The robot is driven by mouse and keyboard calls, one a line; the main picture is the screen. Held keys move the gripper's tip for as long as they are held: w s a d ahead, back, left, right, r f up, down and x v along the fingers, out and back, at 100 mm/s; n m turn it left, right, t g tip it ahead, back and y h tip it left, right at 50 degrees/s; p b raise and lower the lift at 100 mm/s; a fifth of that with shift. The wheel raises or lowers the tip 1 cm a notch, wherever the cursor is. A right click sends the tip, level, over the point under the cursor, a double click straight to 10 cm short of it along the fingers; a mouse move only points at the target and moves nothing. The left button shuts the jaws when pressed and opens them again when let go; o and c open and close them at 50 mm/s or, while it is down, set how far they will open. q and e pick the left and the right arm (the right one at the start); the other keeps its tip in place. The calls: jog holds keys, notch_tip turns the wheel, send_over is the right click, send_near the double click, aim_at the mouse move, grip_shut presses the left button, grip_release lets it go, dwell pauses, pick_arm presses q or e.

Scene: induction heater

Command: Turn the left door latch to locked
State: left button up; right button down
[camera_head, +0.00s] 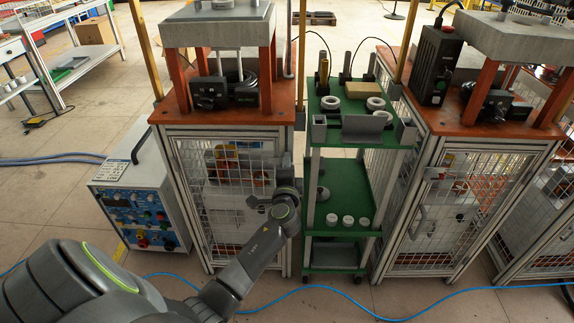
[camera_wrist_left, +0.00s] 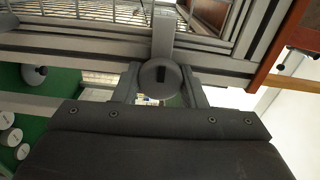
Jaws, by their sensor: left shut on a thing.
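The left door latch (camera_wrist_left: 150,84) is a round grey knob with a dark slot, on the grey frame of the left cabinet's mesh door (camera_head: 215,200). A flat grey bar runs from the knob across the frame in the left wrist view. My left gripper (camera_head: 284,188) is at the cabinet's right front post, and its two fingers are shut on the knob from both sides. In the head view the gripper and wrist hide most of the latch. The mesh door looks closed. My right gripper is in neither view.
A green shelf cart (camera_head: 340,185) with white rings and pucks stands close to the right of my left gripper. A second mesh cabinet (camera_head: 450,200) stands beyond it. A control box (camera_head: 145,205) is at the left, and a blue cable (camera_head: 400,318) crosses the floor.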

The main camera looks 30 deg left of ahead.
pick_arm(q)
jog(key=shift+m, duration=0.3)
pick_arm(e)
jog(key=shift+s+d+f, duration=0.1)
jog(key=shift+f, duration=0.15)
pick_arm(q)
jog(key=o, duration=0.9)
jog(key=shift+s+d, duration=0.1)
jog(key=shift+v, duration=8.6)
